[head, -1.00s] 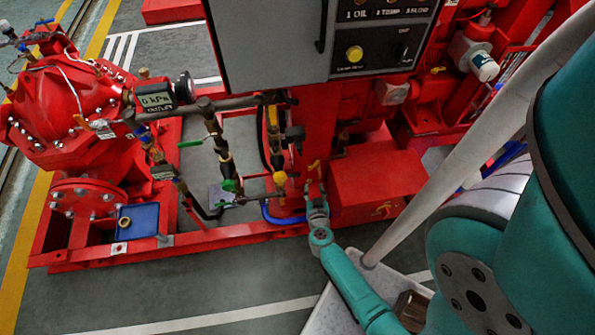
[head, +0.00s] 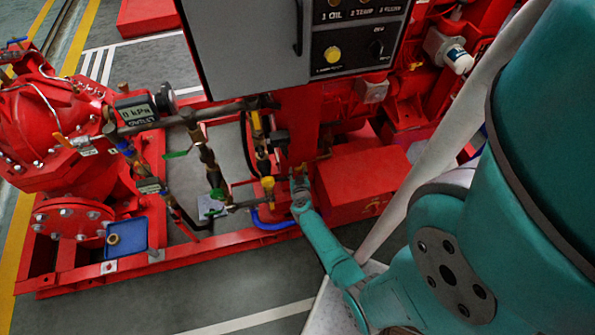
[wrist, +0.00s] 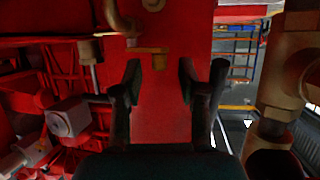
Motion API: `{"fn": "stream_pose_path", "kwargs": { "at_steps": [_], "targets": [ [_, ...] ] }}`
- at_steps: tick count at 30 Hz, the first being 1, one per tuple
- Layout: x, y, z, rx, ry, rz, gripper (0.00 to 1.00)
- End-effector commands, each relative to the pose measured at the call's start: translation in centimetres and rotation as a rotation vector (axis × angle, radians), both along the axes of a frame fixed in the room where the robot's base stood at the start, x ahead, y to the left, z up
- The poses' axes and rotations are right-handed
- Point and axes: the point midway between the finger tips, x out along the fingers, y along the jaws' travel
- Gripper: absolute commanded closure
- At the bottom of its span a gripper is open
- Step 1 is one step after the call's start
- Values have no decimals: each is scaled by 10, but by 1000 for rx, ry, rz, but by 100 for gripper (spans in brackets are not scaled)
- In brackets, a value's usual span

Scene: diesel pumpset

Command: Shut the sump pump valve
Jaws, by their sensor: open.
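My gripper (head: 297,183) is low in front of the red post under the grey panel, its fingers small in the head view. In the wrist view my gripper (wrist: 160,82) is open, its two dark fingers apart with nothing between the tips. A small brass valve-like fitting (wrist: 153,54) shows beyond the fingertips against a red face, slightly left of centre and apart from them. In the head view a yellow-handled valve (head: 267,184) sits on the pipework just left of my gripper. No label tells which fitting is the sump pump valve.
Brass and dark pipework with green-handled valves (head: 176,154) stands to the left. A blue hose (head: 272,222) curves below my gripper. A red box (head: 362,180) is close on the right. A thick brown pipe (wrist: 290,60) stands right in the wrist view.

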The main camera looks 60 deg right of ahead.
Motion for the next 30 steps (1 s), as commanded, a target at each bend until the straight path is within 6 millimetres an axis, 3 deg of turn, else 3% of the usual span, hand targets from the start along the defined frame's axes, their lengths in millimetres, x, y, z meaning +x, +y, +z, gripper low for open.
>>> {"fn": "stream_pose_path", "kwargs": {
  "at_steps": [14,19,30],
  "targets": [
    [5,-9,-4,0,0,0,59],
    [5,-9,-4,0,0,0,99],
    [10,-10,-3,-2,-3,-50,100]
  ]
}}
